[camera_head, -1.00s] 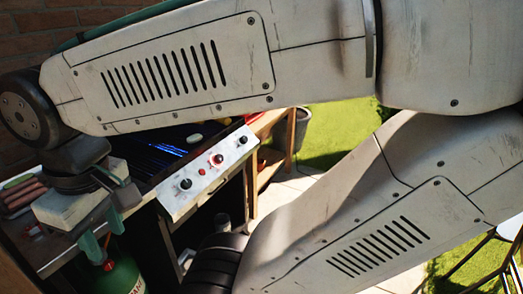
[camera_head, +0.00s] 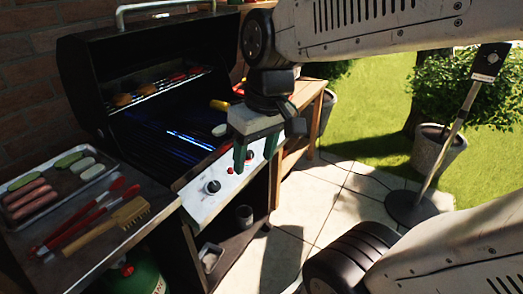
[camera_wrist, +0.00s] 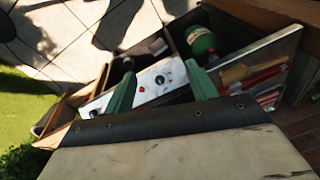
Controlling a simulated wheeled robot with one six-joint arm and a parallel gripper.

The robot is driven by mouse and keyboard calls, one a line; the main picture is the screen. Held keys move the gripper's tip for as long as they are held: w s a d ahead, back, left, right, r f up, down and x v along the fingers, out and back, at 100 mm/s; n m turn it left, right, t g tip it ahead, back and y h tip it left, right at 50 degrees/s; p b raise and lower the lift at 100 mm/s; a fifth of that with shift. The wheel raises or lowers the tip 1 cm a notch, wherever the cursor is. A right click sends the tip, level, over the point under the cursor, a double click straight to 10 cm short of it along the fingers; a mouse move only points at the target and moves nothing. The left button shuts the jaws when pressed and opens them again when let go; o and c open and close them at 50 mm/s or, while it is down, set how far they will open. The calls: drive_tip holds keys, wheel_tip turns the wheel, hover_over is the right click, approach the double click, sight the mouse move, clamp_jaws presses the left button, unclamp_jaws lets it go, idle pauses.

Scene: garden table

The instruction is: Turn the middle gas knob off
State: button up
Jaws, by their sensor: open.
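The grill's white control panel (camera_head: 203,203) slopes along its front edge. The left knob (camera_head: 213,186) is dark, with a small red button (camera_head: 230,170) beside it. The middle knob (camera_head: 250,155) shows partly between the green fingers of my gripper (camera_head: 256,157); its turn position is unclear. My gripper is open and empty in front of the panel; contact with the knob cannot be told. The right knob is hidden behind my gripper. In the wrist view, the panel (camera_wrist: 160,88) lies between the open fingers, and one finger covers part of the knob row.
Blue flames (camera_head: 185,138) glow in the open grill (camera_head: 80,60). A tray (camera_head: 90,184) of sausages, tongs (camera_head: 85,222) and a brush (camera_head: 120,215) lie on the left shelf. A green gas bottle (camera_head: 130,275) stands below.

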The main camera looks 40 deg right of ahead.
drive_tip(key=w+d+f+y, duration=0.1)
drive_tip(key=w+d+f, duration=0.1)
drive_tip(key=w, duration=0.4)
drive_tip(key=w+d+f, duration=0.2)
drive_tip(key=w, duration=0.5)
drive_tip(key=t, duration=0.3)
approach(250, 153)
drive_tip(key=x, duration=0.8)
drive_tip(key=shift+w+f, duration=0.25)
drive_tip(key=shift+f, duration=0.35)
drive_tip(key=shift+a, duration=0.1)
drive_tip(key=c, duration=1)
